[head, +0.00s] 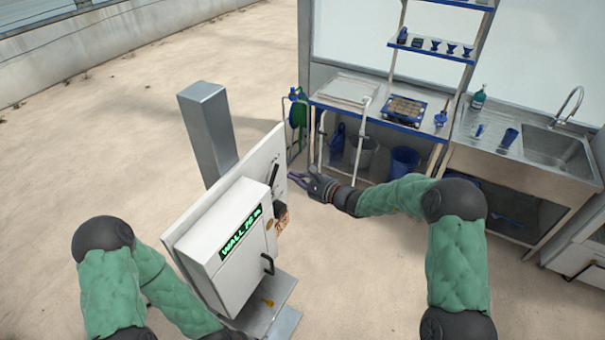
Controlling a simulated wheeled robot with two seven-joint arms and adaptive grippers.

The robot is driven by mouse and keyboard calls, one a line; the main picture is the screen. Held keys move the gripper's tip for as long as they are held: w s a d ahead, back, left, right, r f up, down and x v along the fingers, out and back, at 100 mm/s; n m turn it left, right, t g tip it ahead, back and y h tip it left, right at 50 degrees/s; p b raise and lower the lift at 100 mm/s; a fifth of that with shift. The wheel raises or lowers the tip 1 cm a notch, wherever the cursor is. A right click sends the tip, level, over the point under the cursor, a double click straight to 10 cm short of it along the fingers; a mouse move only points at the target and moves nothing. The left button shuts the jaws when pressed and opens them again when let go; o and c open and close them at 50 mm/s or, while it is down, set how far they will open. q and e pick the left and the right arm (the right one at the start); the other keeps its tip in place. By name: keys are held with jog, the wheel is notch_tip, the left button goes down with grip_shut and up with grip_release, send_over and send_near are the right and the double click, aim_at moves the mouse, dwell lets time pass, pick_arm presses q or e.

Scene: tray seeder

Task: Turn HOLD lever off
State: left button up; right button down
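A white control panel (190,232) stands on a grey post in the middle. A black lever (274,173) sticks up at a tilt on its face near the upper right edge. I cannot read a HOLD label. My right gripper (293,180) is just right of the lever, with its fingers pointing left towards the panel. Its fingers look parted and empty, and I see no contact with the lever. My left arm comes in at the lower left, and its gripper is out of sight.
A white box (231,285) with a green lit display projects from the panel, with a dark handle (267,264) on its side. A grey column (208,128) rises behind. A workbench (370,117) and sink (556,147) stand at the right. The sandy floor at left is clear.

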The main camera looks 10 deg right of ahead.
pick_arm(q)
jog(key=shift+p+v, duration=0.45)
jog(key=shift+v, duration=0.35)
pick_arm(e)
jog(key=shift+s+a+r, duration=0.1)
jog(key=shift+a+r, duration=0.2)
jog(key=shift+a, duration=0.3)
jog(key=shift+a+r, duration=0.3)
jog(key=shift+a, duration=0.25)
pick_arm(q)
jog(key=shift+s, duration=0.1)
pick_arm(e)
jog(key=shift+s+r, duration=0.1)
pick_arm(q)
notch_tip(320, 180, down, 7)
jog(key=b, duration=0.7)
jog(key=shift+f, duration=0.15)
pick_arm(e)
jog(key=shift+s+a+r+n, duration=0.2)
jog(key=shift+a+r+n, duration=0.35)
jog(key=shift+n, duration=0.45)
